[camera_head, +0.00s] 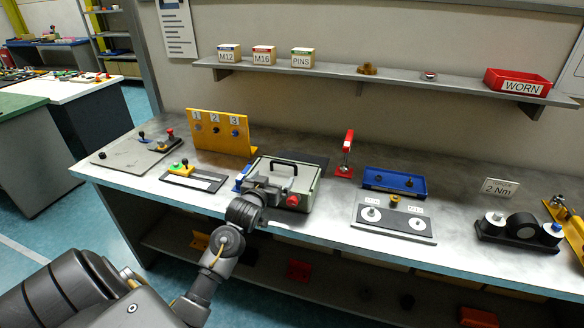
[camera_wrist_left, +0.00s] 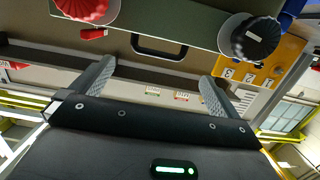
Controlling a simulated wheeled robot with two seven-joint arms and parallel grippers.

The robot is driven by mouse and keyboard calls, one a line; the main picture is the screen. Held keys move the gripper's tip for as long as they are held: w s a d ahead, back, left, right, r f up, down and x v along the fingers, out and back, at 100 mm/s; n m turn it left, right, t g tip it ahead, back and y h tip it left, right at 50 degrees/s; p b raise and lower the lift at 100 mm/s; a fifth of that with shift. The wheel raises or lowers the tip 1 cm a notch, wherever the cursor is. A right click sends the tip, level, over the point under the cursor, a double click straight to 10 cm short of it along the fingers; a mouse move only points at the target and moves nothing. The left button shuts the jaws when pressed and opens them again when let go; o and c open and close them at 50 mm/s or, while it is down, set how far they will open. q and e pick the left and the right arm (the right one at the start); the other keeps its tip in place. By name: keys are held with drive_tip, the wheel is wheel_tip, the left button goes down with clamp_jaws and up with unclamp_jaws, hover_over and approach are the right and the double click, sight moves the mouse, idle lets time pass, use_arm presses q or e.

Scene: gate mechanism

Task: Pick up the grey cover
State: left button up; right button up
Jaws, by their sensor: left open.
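The grey cover (camera_head: 305,175) is the top of a grey-green box in the middle of the bench, with a black handle (camera_head: 282,160) standing on it. My left gripper (camera_head: 267,183) is over the front of the box and hides part of it. In the left wrist view, the open fingers (camera_wrist_left: 155,85) are apart with nothing between them. The cover (camera_wrist_left: 115,38) and its black handle (camera_wrist_left: 160,53) lie beyond them. I cannot tell the exact gap between the fingers and the handle. My right gripper is not in view.
A red knob (camera_head: 292,200) sits on the box front. A yellow 1-2-3 panel (camera_head: 235,136) stands behind to the left. A red clamp-like stand (camera_head: 346,155) and a blue tray (camera_head: 395,184) are to the right. A shelf (camera_head: 400,78) runs above.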

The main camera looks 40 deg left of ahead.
sight(283, 163)
use_arm(q)
drive_tip(key=shift+w+a+r, duration=0.1)
drive_tip(key=shift+w+a, duration=0.1)
drive_tip(key=shift+w, duration=0.25)
drive_tip(key=shift+w+a+r, duration=0.1)
drive_tip(key=shift+w+a, duration=0.05)
drive_tip(key=shift+w, duration=0.3)
drive_tip(key=x, duration=0.1)
drive_tip(key=p+x, duration=0.1)
drive_tip(key=x, duration=0.1)
drive_tip(key=shift+w+a+f, duration=0.15)
drive_tip(key=shift+w+f, duration=0.1)
drive_tip(key=shift+w, duration=0.1)
drive_tip(key=shift+w+r, duration=0.1)
drive_tip(key=p+x, duration=0.1)
drive_tip(key=x, duration=0.3)
drive_tip(key=shift+w+p, duration=0.15)
drive_tip(key=shift+p, duration=0.15)
drive_tip(key=shift+w, duration=0.3)
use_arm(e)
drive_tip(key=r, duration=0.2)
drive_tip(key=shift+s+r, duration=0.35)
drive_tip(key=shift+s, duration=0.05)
